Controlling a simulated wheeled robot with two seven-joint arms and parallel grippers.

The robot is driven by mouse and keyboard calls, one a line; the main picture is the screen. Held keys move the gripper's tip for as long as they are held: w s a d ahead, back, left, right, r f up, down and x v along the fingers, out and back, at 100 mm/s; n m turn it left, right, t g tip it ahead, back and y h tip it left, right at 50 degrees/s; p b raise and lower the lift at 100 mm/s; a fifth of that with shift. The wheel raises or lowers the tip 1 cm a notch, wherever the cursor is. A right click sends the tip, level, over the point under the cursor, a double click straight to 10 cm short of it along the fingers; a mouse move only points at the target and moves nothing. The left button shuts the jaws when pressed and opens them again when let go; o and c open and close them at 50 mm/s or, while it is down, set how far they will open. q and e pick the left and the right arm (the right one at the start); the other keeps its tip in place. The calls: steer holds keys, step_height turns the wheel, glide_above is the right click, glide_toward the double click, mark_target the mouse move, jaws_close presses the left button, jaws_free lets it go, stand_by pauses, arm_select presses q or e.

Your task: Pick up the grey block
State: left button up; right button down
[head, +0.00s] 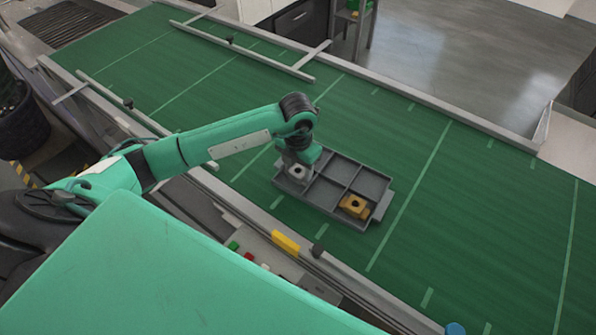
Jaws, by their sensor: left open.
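The grey block (297,174) is light grey with a dark spot in its middle. It sits in the left compartment of the grey divided tray (345,161), partly hidden by my gripper. My left gripper (296,166) points down over that compartment, right at the block, with its jaws open. The fingertips are small and partly hidden, so I cannot tell if they touch the block. An orange-brown block (353,206) with a dark hole sits in the tray's right front compartment. My right gripper is out of view.
Metal rails (430,98) edge the belt. A yellow piece (285,242) and red and green buttons are on the near side. The belt right of the tray is clear.

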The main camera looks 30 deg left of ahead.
arm_select(q)
steer(key=shift+c, duration=0.4)
steer(key=c, duration=0.7)
steer(key=shift+c, duration=0.3)
steer(key=shift+r, duration=0.15)
